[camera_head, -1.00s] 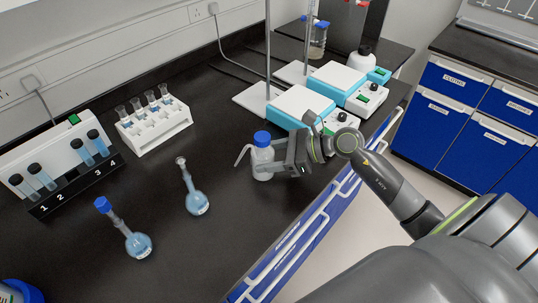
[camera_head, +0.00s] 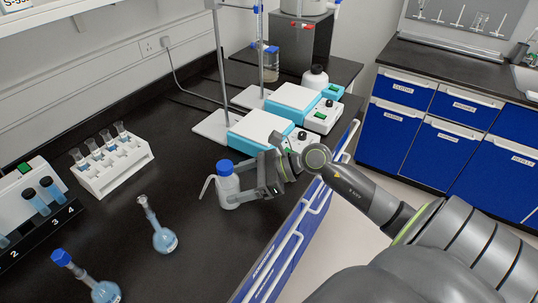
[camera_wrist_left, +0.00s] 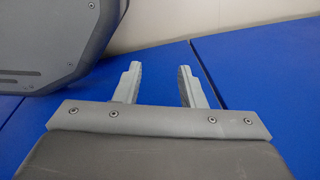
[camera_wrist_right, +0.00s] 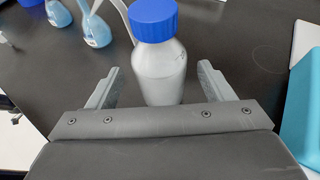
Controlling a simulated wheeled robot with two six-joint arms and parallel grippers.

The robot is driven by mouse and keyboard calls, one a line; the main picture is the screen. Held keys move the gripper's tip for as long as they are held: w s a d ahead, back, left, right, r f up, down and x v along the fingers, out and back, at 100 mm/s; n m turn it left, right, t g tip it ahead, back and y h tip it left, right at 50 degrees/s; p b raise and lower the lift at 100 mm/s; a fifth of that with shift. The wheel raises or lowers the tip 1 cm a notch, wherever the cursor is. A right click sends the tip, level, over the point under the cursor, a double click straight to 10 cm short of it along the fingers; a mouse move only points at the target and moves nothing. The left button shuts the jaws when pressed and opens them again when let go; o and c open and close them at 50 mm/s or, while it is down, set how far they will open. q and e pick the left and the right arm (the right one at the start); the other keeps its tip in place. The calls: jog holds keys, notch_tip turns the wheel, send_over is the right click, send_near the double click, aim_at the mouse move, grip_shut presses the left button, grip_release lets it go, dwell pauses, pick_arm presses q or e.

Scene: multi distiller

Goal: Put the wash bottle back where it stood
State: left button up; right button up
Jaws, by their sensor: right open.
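The wash bottle (camera_head: 228,187) is white with a blue cap and a bent spout pointing left. It stands upright on the black bench near the front edge. In the right wrist view the wash bottle (camera_wrist_right: 158,60) is between and just beyond the fingers, with a gap at each side. My right gripper (camera_head: 256,180) is open around or right beside the bottle; its fingers also show in the right wrist view (camera_wrist_right: 160,88). My left gripper (camera_wrist_left: 161,85) is open and empty in front of blue cabinet fronts, and is out of the head view.
Two hotplate stirrers (camera_head: 262,133) with stands are behind the gripper. Left of the bottle are a blue-liquid flask (camera_head: 164,239), a blue-capped flask (camera_head: 104,291) and a white tube rack (camera_head: 115,168). A white-railed edge (camera_head: 290,240) runs along the front. Bare bench lies between flask and bottle.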

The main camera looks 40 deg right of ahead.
jog(key=v, duration=1)
jog(key=shift+s, duration=0.15)
jog(key=shift+d, duration=0.2)
dwell(0.5)
